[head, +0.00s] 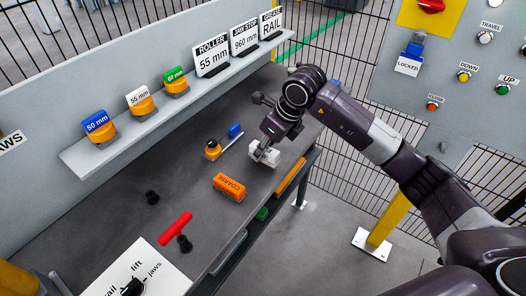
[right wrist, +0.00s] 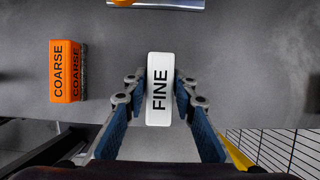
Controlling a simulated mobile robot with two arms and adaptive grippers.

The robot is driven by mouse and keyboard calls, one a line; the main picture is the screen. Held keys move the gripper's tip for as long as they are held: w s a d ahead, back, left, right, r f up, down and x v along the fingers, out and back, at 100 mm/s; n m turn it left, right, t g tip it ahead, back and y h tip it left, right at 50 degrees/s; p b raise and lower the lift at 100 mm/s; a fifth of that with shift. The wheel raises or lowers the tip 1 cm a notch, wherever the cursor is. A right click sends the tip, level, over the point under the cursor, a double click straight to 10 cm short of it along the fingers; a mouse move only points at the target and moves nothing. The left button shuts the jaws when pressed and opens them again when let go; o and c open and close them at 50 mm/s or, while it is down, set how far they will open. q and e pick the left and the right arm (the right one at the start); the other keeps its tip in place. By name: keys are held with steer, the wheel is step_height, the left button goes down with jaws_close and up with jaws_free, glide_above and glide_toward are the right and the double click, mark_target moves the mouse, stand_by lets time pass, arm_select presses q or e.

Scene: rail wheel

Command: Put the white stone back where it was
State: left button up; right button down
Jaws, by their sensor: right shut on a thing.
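The white stone (right wrist: 159,62), a block marked FINE, sits between the two fingers of my right gripper (right wrist: 159,82) in the right wrist view. The fingers are shut on its sides. In the head view the right gripper (head: 263,149) points down over the bench near its right edge, with the white stone (head: 268,157) at its tips. I cannot tell whether the stone touches the bench top. An orange stone marked COARSE (head: 229,187) lies nearer on the bench; it also shows in the right wrist view (right wrist: 64,72). My left gripper is not in view.
The grey bench (head: 190,186) holds a red-handled tool (head: 175,229), black knobs and a small orange-and-black item (head: 212,149). A shelf (head: 105,148) behind carries coloured rollers and signs. A control panel (head: 465,70) and wire fence stand at the right.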

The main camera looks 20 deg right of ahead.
steer(key=shift+f, duration=0.95)
steer(key=c, duration=1.6)
jaws_free()
steer(key=shift+f, duration=0.1)
steer(key=shift+r, duration=0.25)
steer(key=b+v, duration=0.2)
steer(key=v, duration=0.8)
steer(key=shift+r, duration=0.25)
steer(key=shift+s+d+r, duration=0.2)
steer(key=shift+s+r, duration=0.1)
steer(key=shift+r, duration=0.3)
